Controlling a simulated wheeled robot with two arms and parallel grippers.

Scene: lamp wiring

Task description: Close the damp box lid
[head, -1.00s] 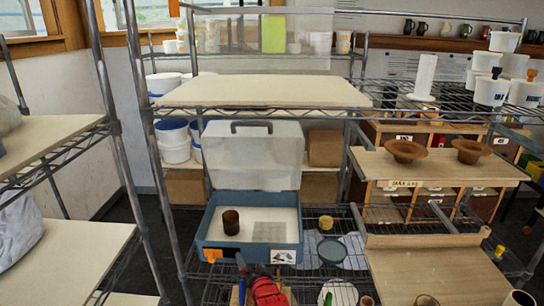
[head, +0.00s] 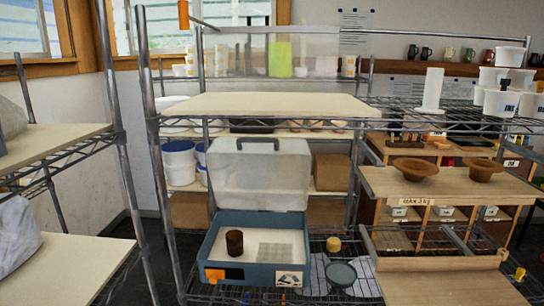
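The damp box (head: 237,275) is a blue-grey tub with a pale inside, on the wire shelf at lower centre. Its translucent lid (head: 258,177) stands open and upright at the back edge, with a dark handle (head: 258,141) on top. A brown cup (head: 234,242) stands inside the box at the left. An orange latch (head: 214,274) and a white label show on the box front. Neither of my grippers is in view.
A pale board (head: 265,106) lies on the shelf above the lid. A dark round dish (head: 341,274) and a small yellow-topped jar (head: 333,244) stand right of the box. Metal posts (head: 165,190) flank the shelf. Brown bowls (head: 408,166) sit on the right-hand shelf.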

